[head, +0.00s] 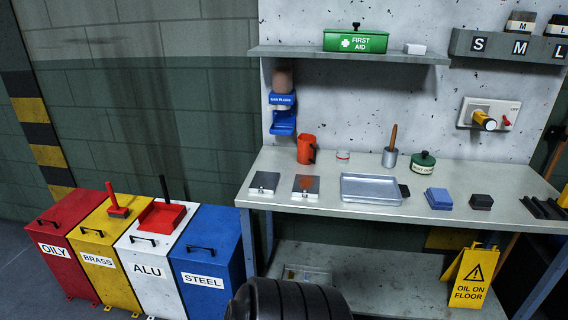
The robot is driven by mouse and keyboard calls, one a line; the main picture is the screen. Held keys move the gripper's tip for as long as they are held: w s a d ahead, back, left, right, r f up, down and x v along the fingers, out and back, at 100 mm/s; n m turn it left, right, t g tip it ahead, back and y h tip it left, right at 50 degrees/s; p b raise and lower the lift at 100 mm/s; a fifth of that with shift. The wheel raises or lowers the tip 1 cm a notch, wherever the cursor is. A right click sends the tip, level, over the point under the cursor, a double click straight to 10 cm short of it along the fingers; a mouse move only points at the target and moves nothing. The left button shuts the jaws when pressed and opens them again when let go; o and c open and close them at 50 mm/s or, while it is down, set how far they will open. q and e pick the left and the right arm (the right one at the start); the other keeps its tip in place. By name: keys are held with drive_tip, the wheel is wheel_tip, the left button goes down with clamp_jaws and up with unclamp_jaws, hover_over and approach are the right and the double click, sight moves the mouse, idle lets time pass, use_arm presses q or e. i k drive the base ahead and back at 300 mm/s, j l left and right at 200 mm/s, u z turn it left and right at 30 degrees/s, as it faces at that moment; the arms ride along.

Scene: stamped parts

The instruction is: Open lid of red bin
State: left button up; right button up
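The red bin (60,257), labelled OILY, stands at the far left of the row of bins in the head view. Its red lid (70,210) looks shut, lying flat on top. A dark handle (47,222) sits near the lid's front edge. Nothing lies on this lid. Neither of my grippers can be seen. A black ribbed rounded shape at the bottom middle shows no fingers, and I cannot tell which part it is.
The yellow BRASS bin (103,270) stands close beside, with a red brush (117,207) on it. The white ALU bin (152,275) carries a red dustpan (162,217). The blue STEEL bin (207,262) stands next to the workbench (330,220). Floor (22,285) shows at left.

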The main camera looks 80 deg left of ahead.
sight(59, 219)
drive_tip(key=u, duration=4.25)
drive_tip(key=i+j+z, duration=0.25)
drive_tip(key=i+j, duration=0.2)
drive_tip(key=i, duration=0.3)
drive_tip(key=i+j+z, duration=0.25)
drive_tip(key=i+j, duration=0.4)
drive_tip(key=i, duration=0.05)
